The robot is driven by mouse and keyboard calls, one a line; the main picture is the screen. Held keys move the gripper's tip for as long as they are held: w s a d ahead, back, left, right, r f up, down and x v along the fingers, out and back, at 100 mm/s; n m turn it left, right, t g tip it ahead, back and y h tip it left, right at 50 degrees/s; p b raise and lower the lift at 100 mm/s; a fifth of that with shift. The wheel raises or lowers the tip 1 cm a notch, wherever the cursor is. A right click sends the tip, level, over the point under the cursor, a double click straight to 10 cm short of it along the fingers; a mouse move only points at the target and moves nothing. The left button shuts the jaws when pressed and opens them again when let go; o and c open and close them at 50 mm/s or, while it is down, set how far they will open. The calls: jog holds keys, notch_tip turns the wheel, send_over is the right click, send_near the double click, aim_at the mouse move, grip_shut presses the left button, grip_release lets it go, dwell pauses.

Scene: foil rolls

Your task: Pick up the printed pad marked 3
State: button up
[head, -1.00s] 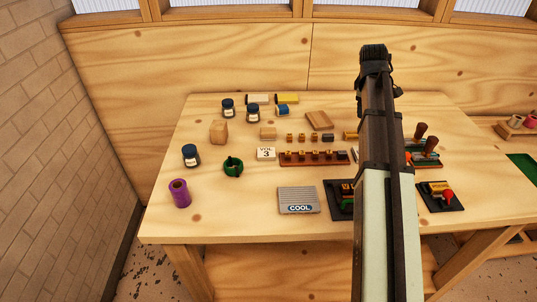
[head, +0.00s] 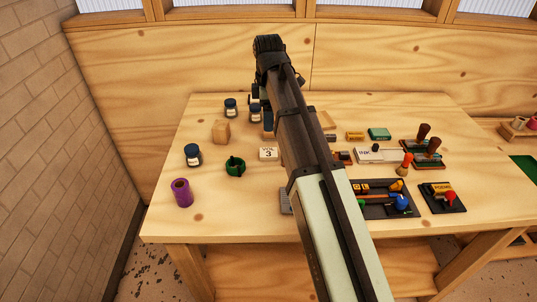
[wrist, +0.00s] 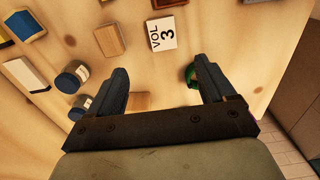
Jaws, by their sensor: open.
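The printed pad marked 3 is a small white block with black print, lying on the table left of the arm in the head view (head: 268,154). In the wrist view the pad (wrist: 163,33) shows "VOL 3" and lies flat above and beyond the fingertips, apart from them. My gripper (wrist: 160,78) is open and empty, its two fingers spread wide above the table.
A green ring (head: 235,166) lies left of the pad; the right finger partly covers it in the wrist view. A wooden block (wrist: 139,101) shows between the fingers. Jars (head: 193,154), a purple roll (head: 181,192) and stamp trays (head: 441,197) stand around.

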send_over(267, 152)
jog(key=f, duration=0.8)
jog(key=shift+w+d, duration=0.2)
jog(key=shift+w, duration=0.05)
jog(key=shift+s+a+f, duration=0.1)
jog(key=shift+s+f, duration=0.05)
jog(key=shift+f, duration=1.2)
jog(key=shift+s+a+f, duration=0.1)
jog(key=shift+f, duration=1.2)
jog(key=shift+c, duration=0.4)
jog(key=c, duration=1)
